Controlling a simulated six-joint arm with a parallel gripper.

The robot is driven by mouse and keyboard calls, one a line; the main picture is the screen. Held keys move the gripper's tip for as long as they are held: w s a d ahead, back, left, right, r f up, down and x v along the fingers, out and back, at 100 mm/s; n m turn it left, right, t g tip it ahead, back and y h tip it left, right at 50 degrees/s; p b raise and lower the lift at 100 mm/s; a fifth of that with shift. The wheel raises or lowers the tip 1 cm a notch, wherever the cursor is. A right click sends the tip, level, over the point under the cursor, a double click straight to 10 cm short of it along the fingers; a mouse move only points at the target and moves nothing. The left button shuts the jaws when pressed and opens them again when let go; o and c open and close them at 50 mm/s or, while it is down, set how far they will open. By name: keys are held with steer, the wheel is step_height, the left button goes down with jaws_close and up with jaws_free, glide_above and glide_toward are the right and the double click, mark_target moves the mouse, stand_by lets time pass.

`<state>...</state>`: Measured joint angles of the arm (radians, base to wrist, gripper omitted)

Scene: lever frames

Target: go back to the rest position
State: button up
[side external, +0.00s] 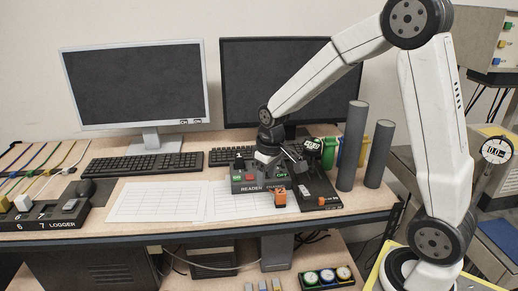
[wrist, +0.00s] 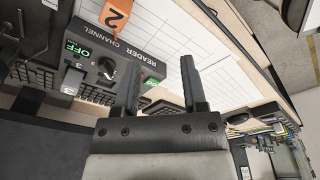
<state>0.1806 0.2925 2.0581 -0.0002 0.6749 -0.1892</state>
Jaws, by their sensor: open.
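My gripper (side external: 288,158) is above the bench, close over the reader box and the dark plate to its right. In the wrist view its two dark fingers (wrist: 159,64) stand apart with nothing between them. The reader box (side external: 251,187) has an orange tag marked 2 (side external: 280,197) at its front. The wrist view shows the reader box (wrist: 125,50) with its dark knob (wrist: 106,68), a green OFF display (wrist: 78,48) and a green button (wrist: 151,82). In the side view my gripper partly hides the box's back.
Two dark cylinders (side external: 352,147) (side external: 379,153) stand upright right of my gripper, beside yellow and green containers. Two monitors (side external: 135,85) (side external: 285,80) and keyboards stand behind. White sheets (side external: 155,202) lie left of the reader, with the logger box (side external: 55,215) farther left. Space above the sheets is free.

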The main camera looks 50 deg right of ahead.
steer(key=s+a+f, duration=0.1)
steer(key=s+a, duration=0.2)
steer(key=s, duration=0.2)
steer(key=s+a+f+t, duration=0.1)
steer(key=s+a, duration=0.3)
steer(key=s, duration=0.2)
steer(key=shift+s+f, duration=0.25)
steer(key=shift+s, duration=0.05)
steer(key=shift+a, duration=0.1)
